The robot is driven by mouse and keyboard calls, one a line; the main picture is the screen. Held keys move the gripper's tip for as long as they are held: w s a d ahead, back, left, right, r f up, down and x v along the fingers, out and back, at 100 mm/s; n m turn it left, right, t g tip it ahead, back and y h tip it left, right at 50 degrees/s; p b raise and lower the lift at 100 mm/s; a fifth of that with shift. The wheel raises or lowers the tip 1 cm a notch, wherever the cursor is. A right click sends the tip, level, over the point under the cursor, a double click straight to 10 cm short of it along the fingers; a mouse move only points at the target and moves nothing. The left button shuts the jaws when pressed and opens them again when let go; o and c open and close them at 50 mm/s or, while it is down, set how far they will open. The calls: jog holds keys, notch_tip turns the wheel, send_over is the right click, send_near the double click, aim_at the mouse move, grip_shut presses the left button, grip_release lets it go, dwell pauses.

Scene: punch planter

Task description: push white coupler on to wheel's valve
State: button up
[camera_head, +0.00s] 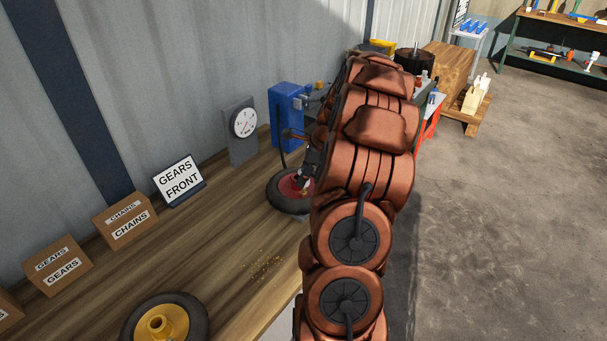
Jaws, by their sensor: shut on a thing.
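The wheel (287,204) with a black tyre and red hub lies on the wooden bench, left of my arm. My gripper (306,178) is partly hidden behind my copper-coloured arm, over the right side of the red hub. It is shut on the small white coupler (303,184), of which only a little shows. A dark hose (281,145) hangs from the blue unit behind the wheel. The valve cannot be made out, so I cannot tell whether the coupler touches it.
A blue unit (287,112) and a grey dial gauge (241,133) stand at the bench's back. A GEARS FRONT sign (180,181), a CHAINS box (127,221) and a GEARS box (59,266) line the wall. A yellow-hubbed wheel (166,321) lies in front.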

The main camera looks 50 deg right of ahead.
jog(key=shift+f, duration=1.1)
dwell(0.8)
jog(key=shift+r, duration=0.2)
jog(key=shift+r+p, duration=1.05)
jog(key=shift+r, duration=0.3)
jog(key=shift+f, duration=1.6)
jog(key=shift+r, duration=0.15)
jog(key=shift+r+p, duration=0.85)
jog(key=shift+r, duration=0.6)
jog(key=shift+f, duration=1.1)
